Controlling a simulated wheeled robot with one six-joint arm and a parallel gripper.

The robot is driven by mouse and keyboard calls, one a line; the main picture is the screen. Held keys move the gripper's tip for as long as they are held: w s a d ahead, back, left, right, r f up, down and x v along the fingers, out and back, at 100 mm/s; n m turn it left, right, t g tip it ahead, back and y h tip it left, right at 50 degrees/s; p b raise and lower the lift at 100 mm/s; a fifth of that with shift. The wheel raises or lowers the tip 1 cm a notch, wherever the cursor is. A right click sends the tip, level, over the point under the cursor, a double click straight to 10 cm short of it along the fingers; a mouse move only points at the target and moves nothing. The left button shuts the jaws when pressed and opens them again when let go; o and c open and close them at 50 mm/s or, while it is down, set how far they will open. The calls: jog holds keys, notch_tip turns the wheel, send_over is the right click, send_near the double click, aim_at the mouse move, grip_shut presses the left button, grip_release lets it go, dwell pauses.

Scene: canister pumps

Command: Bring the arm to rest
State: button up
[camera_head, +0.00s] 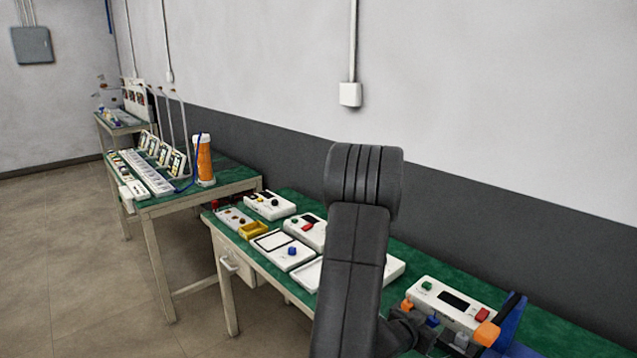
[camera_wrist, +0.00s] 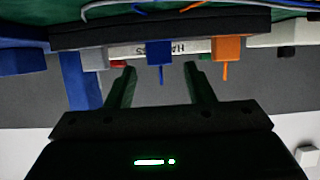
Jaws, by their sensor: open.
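My arm rises in front of the benches in the head view, with its dark links hiding part of the near bench. My gripper (camera_wrist: 164,70) is open in the wrist view, its two dark green-tinted fingers apart. A blue block with a thin pin (camera_wrist: 159,52) shows in line with the gap between the fingertips; no finger touches it visibly. An orange block with a pin (camera_wrist: 228,49) is to its right and a grey block (camera_wrist: 95,57) to its left. In the head view the gripper is low beside the orange block (camera_head: 487,333), mostly hidden by my arm.
An orange canister (camera_head: 204,162) stands on a farther bench. The floor at left (camera_head: 70,270) is clear.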

aim_at(434, 319)
jog(key=x, duration=0.4)
jog(key=shift+w+d+p, duration=0.25)
jog(key=shift+p, duration=0.1)
jog(key=shift+r, duration=0.55)
jog(key=shift+s, duration=0.1)
